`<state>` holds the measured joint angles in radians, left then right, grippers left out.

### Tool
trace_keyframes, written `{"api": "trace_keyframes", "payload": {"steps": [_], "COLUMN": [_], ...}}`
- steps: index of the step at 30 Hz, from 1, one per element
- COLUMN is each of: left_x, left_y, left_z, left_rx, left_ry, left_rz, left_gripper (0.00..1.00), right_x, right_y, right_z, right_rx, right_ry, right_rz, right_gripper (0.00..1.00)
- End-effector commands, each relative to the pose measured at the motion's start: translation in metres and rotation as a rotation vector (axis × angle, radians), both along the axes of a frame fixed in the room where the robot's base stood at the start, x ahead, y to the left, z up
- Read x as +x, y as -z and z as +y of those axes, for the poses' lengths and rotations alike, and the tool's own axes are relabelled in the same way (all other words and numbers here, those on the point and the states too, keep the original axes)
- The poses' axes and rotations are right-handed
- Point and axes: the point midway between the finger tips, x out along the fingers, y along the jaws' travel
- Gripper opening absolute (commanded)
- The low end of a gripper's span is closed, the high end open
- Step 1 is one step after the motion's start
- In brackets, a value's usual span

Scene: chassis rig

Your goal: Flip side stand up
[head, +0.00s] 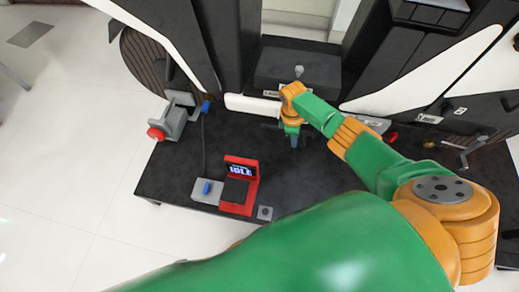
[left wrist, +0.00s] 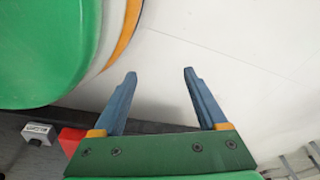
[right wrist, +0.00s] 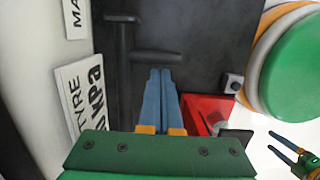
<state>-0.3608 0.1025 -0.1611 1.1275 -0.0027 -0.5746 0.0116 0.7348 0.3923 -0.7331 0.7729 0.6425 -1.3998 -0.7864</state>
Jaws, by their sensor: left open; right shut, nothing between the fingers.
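A dark jointed bar (right wrist: 157,57), which looks like the side stand, lies low over the dark platform in the right wrist view. It joins a longer dark post (right wrist: 122,40) on its left. My right gripper (head: 294,140) points down over the platform below the dark chassis in the head view. In the right wrist view its fingers (right wrist: 160,72) are shut and empty, with the tips just short of the bar in the picture; I cannot tell if they touch. My left gripper (left wrist: 160,74) is open and empty over pale floor; it also shows in the right wrist view (right wrist: 290,152).
A red device with a screen reading IDLE (head: 240,165) stands at the platform's front, beside a grey box with a blue button (head: 207,188). A grey clamp with a red knob (head: 173,118) sits at the left edge.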

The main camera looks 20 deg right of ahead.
Motion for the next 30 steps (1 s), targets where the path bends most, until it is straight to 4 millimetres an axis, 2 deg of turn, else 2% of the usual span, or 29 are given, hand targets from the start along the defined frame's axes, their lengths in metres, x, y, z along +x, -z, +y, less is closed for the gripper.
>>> {"api": "trace_keyframes", "payload": {"steps": [2,9,13,17,30], "left_x": [0.001,-0.023,-0.034,-0.038,-0.038], "left_y": [-0.004,-0.011,-0.012,-0.012,-0.01], "left_z": [0.0,0.02,0.028,0.032,0.032], "left_rx": [-0.001,0.026,0.035,0.039,0.039], "left_ry": [0.0,0.0,-0.001,0.0,-0.001], "left_rz": [-0.003,0.007,0.008,0.006,0.006], "left_gripper": [0.75,0.75,0.75,0.75,0.75], "right_x": [0.0,0.004,0.005,0.006,0.006], "right_y": [-0.004,-0.049,-0.065,-0.071,-0.069], "right_z": [0.0,0.005,0.007,0.009,0.009], "right_rx": [0.0,-0.001,-0.001,0.0,0.001], "right_ry": [0.0,-0.001,0.0,0.0,0.002], "right_rz": [0.0,-0.002,-0.001,0.0,-0.001], "right_gripper": [0.0,0.0,0.0,0.0,0.0]}}
